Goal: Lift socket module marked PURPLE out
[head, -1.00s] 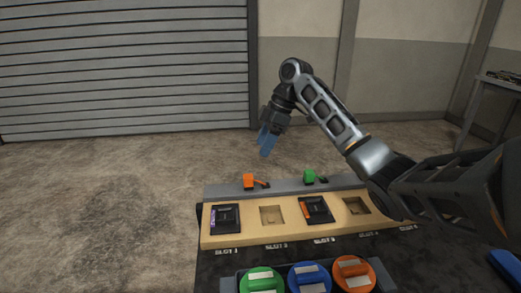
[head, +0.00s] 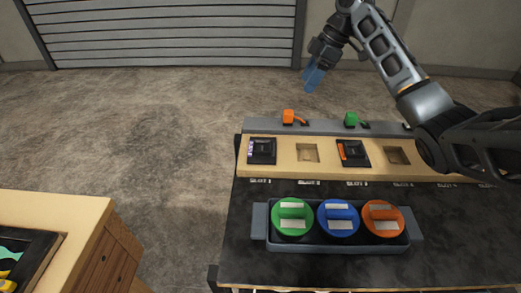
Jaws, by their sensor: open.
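A black module with an orange stripe (head: 353,153) sits in the third slot. The second slot (head: 308,153) and fourth slot (head: 397,155) are empty recesses. My gripper (head: 312,80) has blue fingers, is open, and hangs in the air above and beyond the board, apart from both modules.
A grey tray (head: 260,222) holds green (head: 292,217), blue (head: 338,218) and orange (head: 383,218) round pieces in front of the board. Orange (head: 289,117) and green (head: 351,119) levers stand on the grey strip behind. A wooden cabinet (head: 90,240) stands at left, with open floor between.

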